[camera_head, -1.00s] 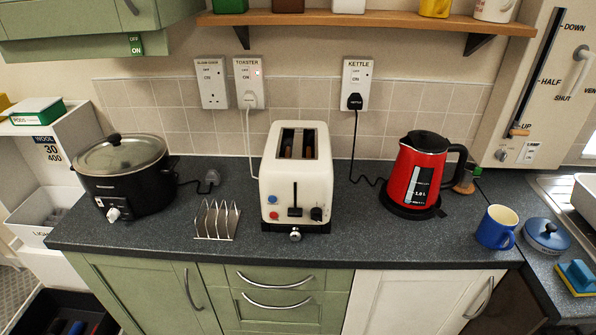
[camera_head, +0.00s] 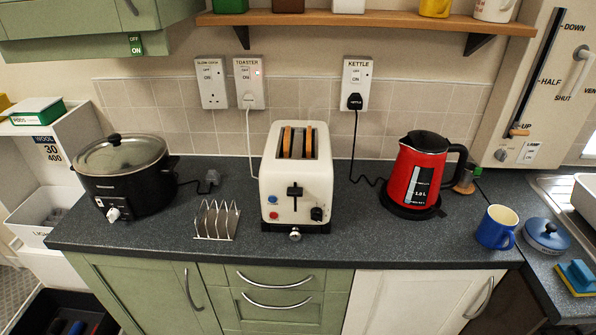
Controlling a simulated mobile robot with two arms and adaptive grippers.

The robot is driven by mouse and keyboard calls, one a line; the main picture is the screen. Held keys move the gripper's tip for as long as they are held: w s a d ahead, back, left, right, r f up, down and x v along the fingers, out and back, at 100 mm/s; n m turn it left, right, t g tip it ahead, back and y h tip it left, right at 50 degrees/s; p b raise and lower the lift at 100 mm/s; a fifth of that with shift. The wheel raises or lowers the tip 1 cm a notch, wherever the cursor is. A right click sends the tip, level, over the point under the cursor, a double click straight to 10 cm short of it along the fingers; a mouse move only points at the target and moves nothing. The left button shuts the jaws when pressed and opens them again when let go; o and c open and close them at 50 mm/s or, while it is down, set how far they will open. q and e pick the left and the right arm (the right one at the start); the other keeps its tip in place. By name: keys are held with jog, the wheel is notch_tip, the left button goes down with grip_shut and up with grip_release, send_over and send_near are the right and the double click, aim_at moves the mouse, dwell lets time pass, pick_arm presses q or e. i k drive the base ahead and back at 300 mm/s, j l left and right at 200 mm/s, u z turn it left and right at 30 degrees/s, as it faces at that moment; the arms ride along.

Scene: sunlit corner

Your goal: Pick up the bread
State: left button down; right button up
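Two slices of bread, the left slice (camera_head: 287,142) and the right slice (camera_head: 308,142), stand upright in the slots of the cream toaster (camera_head: 297,178). Their golden-brown top edges show at about the level of the toaster's top; the lower parts are hidden inside. The toaster's black lever (camera_head: 294,192) is high on the front face. Neither of my grippers shows in the head view.
A wire toast rack (camera_head: 216,220) stands left of the toaster, with a black slow cooker (camera_head: 124,178) further left. A red kettle (camera_head: 416,175) and blue mug (camera_head: 496,227) are on the right. A wooden shelf (camera_head: 370,18) hangs above. The counter in front is clear.

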aim_at(287, 147)
jog(key=l+u, duration=0.45)
jog(key=l, duration=0.3)
jog(key=i+l+u, duration=0.15)
jog(key=u, duration=1)
